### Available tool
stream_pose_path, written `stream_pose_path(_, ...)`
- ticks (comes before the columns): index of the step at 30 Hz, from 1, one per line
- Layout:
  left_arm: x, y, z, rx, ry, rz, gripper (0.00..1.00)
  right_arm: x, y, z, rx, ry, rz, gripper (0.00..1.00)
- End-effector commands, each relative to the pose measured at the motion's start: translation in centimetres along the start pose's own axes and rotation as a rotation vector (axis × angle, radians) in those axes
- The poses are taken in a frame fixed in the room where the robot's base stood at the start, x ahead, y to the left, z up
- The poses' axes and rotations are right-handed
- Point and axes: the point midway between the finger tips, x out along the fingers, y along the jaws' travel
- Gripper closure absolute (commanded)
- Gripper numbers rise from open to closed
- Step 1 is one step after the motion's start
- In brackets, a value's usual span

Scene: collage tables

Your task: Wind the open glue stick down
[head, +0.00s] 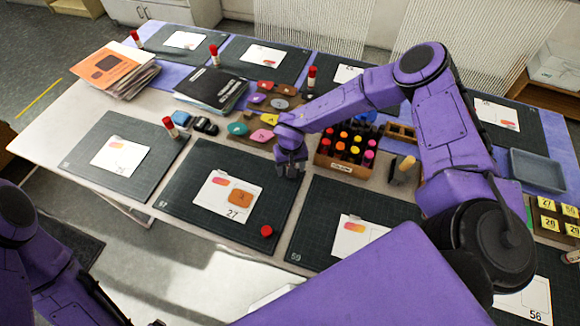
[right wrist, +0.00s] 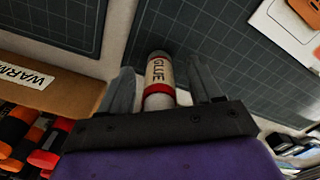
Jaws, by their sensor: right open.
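The open glue stick (right wrist: 159,72) shows in the right wrist view, with a cream GLUE label, a red band and a greyish top end. It lies between the two spread fingers of my right gripper (right wrist: 160,88), with gaps visible at the sides. In the head view my right gripper (head: 290,168) is low at the back edge of the front middle mat (head: 185,212) and hides the stick. A loose red cap (head: 266,231) lies on that mat, near a card (head: 215,190) with an orange piece (head: 240,198). My left arm shows at the lower left; its gripper is out of view.
A wooden rack of coloured bottles (head: 345,168) stands just right of my right gripper. Coloured pieces on a board (head: 252,134) lie behind it. Capped glue sticks stand on other mats, one at left (head: 170,127). A grey tray (head: 537,170) is at right.

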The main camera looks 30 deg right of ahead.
Motion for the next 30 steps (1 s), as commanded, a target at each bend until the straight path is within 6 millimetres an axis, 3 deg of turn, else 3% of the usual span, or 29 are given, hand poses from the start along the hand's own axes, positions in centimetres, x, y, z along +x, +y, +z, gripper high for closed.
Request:
stream_pose_path(15, 2.5, 0.2, 1.1, 0.000, 0.000, 0.000, 0.11, 0.2, 0.1, 0.0, 1.104, 0.000, -0.002, 0.36)
stream_pose_path(19, 2.6, 0.2, 1.1, 0.000, 0.000, 0.000, 0.11, 0.1, 0.1, 0.0, 1.237, 0.000, -0.002, 0.36)
stream_pose_path(27, 2.7, 0.2, 1.1, 0.000, 0.000, 0.000, 0.11, 0.1, 0.2, 0.0, 1.268, 0.000, -0.001, 0.36)
stream_pose_path(30, 3.3, 0.3, 1.4, 0.000, 0.000, 0.000, 0.11, 0.3, 0.2, 0.0, 1.432, 0.000, -0.001, 0.36)
